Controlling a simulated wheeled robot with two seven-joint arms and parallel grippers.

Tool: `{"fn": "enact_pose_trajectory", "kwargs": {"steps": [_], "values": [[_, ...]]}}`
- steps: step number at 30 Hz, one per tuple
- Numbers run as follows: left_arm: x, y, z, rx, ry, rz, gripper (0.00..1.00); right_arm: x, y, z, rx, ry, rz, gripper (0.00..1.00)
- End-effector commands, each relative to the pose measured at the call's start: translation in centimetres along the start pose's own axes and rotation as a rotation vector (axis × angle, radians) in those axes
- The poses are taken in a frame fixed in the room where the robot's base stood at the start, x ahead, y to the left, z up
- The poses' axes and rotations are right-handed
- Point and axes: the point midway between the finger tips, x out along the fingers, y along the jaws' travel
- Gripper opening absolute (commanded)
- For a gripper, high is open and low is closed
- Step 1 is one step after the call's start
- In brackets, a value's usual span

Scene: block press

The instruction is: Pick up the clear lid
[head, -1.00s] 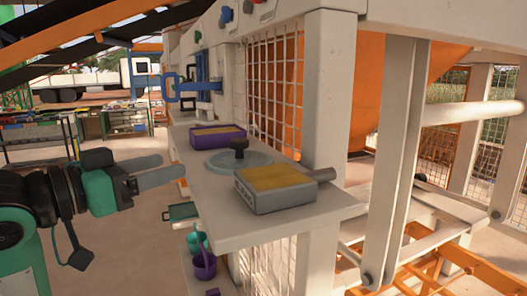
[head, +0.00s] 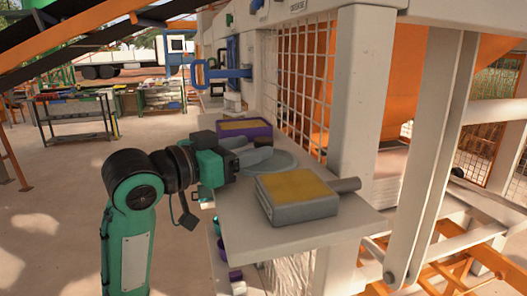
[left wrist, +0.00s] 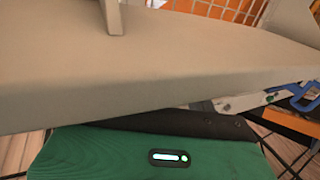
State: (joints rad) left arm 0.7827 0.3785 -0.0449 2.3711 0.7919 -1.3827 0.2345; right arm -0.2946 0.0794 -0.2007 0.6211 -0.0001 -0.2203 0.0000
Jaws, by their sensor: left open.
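The clear lid (head: 283,170) is a round, pale see-through disc lying flat on the light shelf (head: 300,238). Its dark knob, seen earlier, is now hidden behind my left gripper. My left gripper (head: 262,151) is open, its grey fingers over the left part of the lid, around where the knob stood. I cannot tell whether the fingers touch the knob. In the left wrist view the shelf's edge (left wrist: 150,85) fills the picture and the lid does not show. My right gripper is not in view.
A grey box with a yellow top (head: 297,196) sits at the near right of the lid. A purple box with a yellow top (head: 245,128) stands behind it. A wire mesh (head: 305,85) and a pale post (head: 357,130) bound the shelf's right side.

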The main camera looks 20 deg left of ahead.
Motion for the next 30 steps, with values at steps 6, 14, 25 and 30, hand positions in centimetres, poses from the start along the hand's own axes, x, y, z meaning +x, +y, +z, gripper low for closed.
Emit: {"fn": "enact_pose_trajectory", "kwargs": {"steps": [6, 14, 25, 30], "values": [[2.7, -0.1, -0.7, -0.006, -0.002, 0.003, 0.57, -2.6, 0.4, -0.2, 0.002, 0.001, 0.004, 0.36], [4.3, -0.1, -0.4, -0.001, 0.0, 0.0, 0.57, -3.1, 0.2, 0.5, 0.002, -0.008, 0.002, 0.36], [4.3, -0.1, -0.3, -0.001, 0.0, 0.0, 0.17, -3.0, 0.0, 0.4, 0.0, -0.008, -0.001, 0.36], [4.3, -0.1, -0.4, -0.001, 0.001, 0.0, 0.08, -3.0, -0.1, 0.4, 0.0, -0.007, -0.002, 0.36]]}}
